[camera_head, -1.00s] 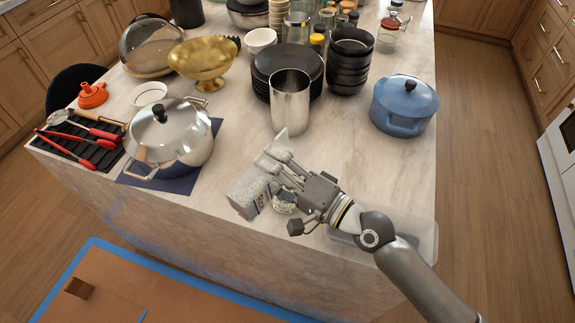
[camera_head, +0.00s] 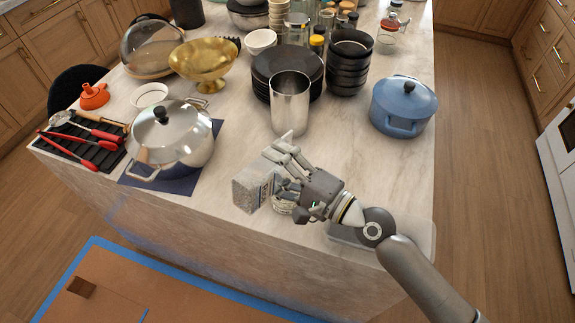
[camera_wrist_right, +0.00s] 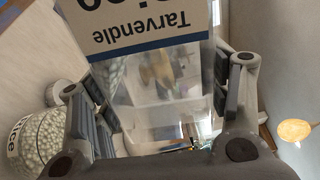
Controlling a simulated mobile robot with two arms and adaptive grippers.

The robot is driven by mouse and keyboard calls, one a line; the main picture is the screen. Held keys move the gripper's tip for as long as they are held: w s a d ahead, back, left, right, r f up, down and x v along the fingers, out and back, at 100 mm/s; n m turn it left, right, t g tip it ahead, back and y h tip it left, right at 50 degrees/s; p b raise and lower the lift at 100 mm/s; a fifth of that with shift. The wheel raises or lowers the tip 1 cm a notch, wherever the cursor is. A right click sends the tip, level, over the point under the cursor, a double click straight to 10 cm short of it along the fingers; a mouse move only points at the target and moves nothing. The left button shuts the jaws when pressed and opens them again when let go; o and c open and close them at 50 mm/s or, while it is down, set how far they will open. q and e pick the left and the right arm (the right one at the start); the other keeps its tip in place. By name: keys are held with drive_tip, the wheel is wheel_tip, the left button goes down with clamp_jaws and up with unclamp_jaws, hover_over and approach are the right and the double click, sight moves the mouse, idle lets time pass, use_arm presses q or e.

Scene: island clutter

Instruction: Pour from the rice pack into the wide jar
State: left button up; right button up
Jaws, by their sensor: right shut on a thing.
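In the right wrist view the pack (camera_wrist_right: 150,95) sits between the fingers. A wide jar (camera_wrist_right: 38,140) of white grains with a rice label stands beside the fingers. In the head view this jar (camera_head: 284,207) is mostly hidden by the gripper. My left gripper is not in view.
A steel cylinder (camera_head: 290,105) stands behind the gripper. A silver pot (camera_head: 180,145) is to the left, a blue pot (camera_head: 403,106) to the right. Black plates (camera_head: 262,66) and bowls (camera_head: 348,75) stand behind. A clear tray (camera_head: 427,238) lies under my right arm.

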drive_tip(key=shift+w+d+r+m+p, duration=0.15)
drive_tip(key=shift+r+m+p, duration=0.1)
drive_tip(key=shift+m+p, duration=0.15)
drive_tip(key=shift+w+r+m, duration=0.1)
drive_tip(key=shift+w+m, duration=0.05)
drive_tip(key=shift+m, duration=0.15)
drive_tip(key=shift+d, duration=0.1)
drive_tip(key=shift+w+d+r+m+p, duration=0.15)
drive_tip(key=shift+w+r+m+p, duration=0.2)
drive_tip(key=shift+m+p, duration=0.45)
drive_tip(key=shift+s, duration=0.1)
drive_tip(key=shift+f, duration=0.1)
